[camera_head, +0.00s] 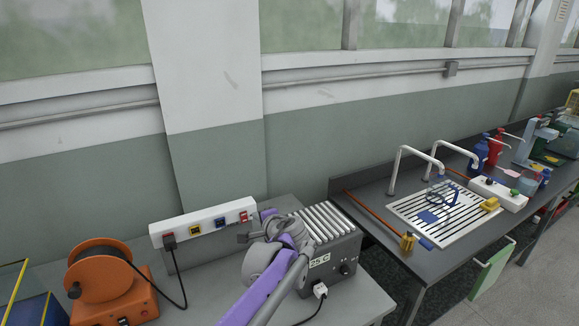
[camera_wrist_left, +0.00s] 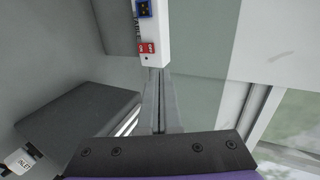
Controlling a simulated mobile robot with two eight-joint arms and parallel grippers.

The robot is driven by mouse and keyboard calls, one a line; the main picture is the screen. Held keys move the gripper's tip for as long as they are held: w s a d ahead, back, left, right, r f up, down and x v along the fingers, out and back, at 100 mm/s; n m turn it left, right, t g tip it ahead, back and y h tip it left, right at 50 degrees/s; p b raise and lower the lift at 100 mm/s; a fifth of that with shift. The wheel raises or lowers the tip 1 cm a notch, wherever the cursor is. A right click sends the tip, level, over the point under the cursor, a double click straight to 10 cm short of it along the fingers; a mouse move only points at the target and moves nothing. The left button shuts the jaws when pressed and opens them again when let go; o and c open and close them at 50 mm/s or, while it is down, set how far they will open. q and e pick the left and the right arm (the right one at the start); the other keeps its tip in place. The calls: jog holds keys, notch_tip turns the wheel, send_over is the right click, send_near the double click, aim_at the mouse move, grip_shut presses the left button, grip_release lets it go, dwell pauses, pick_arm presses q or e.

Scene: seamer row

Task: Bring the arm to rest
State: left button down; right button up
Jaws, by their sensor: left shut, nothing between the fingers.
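My left arm (camera_head: 262,290), purple and grey, rises from the bottom of the head view over the grey bench. My left gripper (camera_head: 245,238) is at its upper end, in front of the right part of a white power strip. In the left wrist view the gripper's fingers (camera_wrist_left: 156,82) are together and empty, pointing toward the strip's end. I cannot tell whether they touch the strip. My right gripper is in neither view.
The white power strip (camera_head: 205,222) stands along the wall. An orange cable reel (camera_head: 100,272) is on the left. A grey roller-topped box (camera_head: 338,262) sits close right of my arm. A second bench (camera_head: 374,207) holds a slatted drain, taps and bottles.

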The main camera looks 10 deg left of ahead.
pick_arm(q)
jog(key=s+f+n+g+h, duration=0.1)
jog(key=s+f, duration=0.4)
jog(key=s, duration=0.7)
jog(key=s+a+f+n+g+h, duration=0.1)
jog(key=s+f+n, duration=0.4)
jog(key=s, duration=0.8)
jog(key=s+f+n+g+h, duration=0.3)
jog(key=s+f+n+h, duration=0.2)
jog(key=s, duration=0.8)
jog(key=shift+a, duration=0.2)
